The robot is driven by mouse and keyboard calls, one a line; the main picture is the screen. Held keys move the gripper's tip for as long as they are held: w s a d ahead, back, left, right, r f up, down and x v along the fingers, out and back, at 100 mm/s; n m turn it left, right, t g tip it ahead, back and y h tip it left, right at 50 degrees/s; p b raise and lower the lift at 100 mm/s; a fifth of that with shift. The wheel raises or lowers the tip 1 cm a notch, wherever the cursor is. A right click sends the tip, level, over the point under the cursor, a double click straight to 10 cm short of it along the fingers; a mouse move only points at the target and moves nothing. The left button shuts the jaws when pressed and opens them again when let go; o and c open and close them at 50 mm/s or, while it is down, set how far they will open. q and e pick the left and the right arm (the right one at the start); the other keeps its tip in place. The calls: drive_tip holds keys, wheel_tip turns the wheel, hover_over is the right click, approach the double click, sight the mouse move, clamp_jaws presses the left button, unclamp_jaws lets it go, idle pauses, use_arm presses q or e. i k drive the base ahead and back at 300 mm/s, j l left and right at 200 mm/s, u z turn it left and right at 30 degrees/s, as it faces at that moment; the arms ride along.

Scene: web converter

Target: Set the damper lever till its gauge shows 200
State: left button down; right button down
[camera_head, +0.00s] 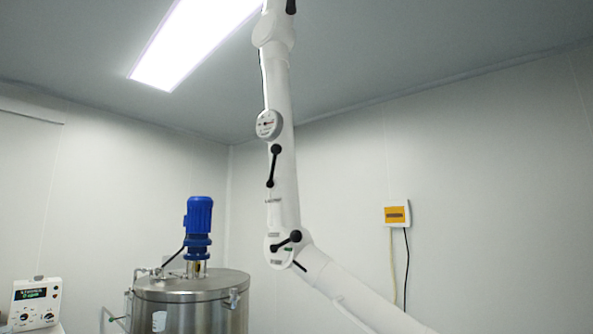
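A round white gauge (268,124) is mounted on a white jointed extraction arm (282,90) that hangs from above in the middle of the view. Its dial is too small to read. Just below the gauge is a black lever (272,168), nearly upright, with its round knob at the top. A second black lever (286,242) sits lower, at the arm's elbow, tilted up to the right. I cannot read the labels that would tell which is the damper lever. Neither of my grippers is in view.
A steel tank (190,300) with a blue motor (199,222) stands lower left. A white control box (37,303) with a display is at the far left. A yellow-and-white wall box (397,213) with cables hangs at the right. The extraction arm's lower section (350,292) slopes down to the right.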

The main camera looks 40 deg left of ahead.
sight(275, 148)
drive_tip(key=j+z, duration=0.15)
drive_tip(key=j, duration=0.4)
drive_tip(key=j+z, duration=0.2)
drive_tip(key=j, duration=0.3)
drive_tip(key=k+j+z, duration=0.15)
drive_tip(key=j, duration=0.4)
drive_tip(key=j+z, duration=0.2)
drive_tip(key=j, duration=0.3)
drive_tip(key=k+j+z, duration=0.15)
drive_tip(key=j, duration=0.35)
drive_tip(key=k+j, duration=0.1)
drive_tip(key=j, duration=0.2)
drive_tip(key=k+j, duration=0.1)
drive_tip(key=j, duration=0.25)
drive_tip(key=i+l, duration=0.1)
drive_tip(key=l, duration=0.25)
drive_tip(key=i+l, duration=0.1)
drive_tip(key=l, duration=0.2)
